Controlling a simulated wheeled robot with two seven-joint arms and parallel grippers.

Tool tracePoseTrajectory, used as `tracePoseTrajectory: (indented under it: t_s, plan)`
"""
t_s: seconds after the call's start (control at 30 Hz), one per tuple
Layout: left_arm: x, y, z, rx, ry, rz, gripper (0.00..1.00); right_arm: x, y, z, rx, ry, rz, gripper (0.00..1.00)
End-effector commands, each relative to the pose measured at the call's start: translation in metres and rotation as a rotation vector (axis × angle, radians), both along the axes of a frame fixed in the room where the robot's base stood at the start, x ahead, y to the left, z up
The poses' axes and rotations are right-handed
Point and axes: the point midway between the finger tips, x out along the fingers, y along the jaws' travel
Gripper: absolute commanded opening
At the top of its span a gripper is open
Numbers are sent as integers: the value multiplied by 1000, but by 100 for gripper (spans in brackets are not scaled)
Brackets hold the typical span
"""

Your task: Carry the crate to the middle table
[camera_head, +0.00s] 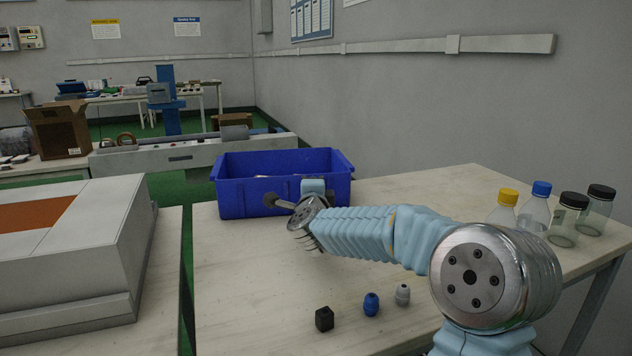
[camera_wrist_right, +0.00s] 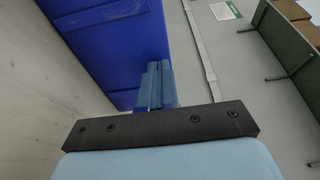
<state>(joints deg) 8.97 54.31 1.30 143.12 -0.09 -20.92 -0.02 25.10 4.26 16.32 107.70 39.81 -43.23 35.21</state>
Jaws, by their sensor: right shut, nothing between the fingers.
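The blue crate (camera_head: 240,198) stands upright at the back left of the near wooden table (camera_head: 250,290). In the right wrist view, the gripper fingers (camera_wrist_right: 157,85) are together and empty, right beside the crate's blue wall (camera_wrist_right: 110,40). I cannot tell whether they touch it. My left gripper is not in view. Which table is the middle one is unclear.
Several bottles and jars (camera_head: 541,205) stand at the table's right. A black block (camera_head: 324,319), a blue piece (camera_head: 371,304) and a grey piece (camera_head: 403,294) lie near the front. A grey machine (camera_head: 80,250) is on the left, across a narrow gap. A long grey bench unit (camera_head: 185,157) stands behind.

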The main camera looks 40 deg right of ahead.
Motion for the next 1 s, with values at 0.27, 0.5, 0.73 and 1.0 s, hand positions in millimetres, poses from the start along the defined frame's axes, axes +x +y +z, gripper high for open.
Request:
tracePoseTrajectory:
  t_s: [0.27,0.5,0.73,1.0]
  plan:
    - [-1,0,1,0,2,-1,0,0,2,0,1,-1,-1,0]
    - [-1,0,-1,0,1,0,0,7,4,-1,3,-1,2,0]
    - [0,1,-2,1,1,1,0,17,4,0,0,0,-1,0]
    - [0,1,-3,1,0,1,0,16,2,-1,0,0,-1,0]
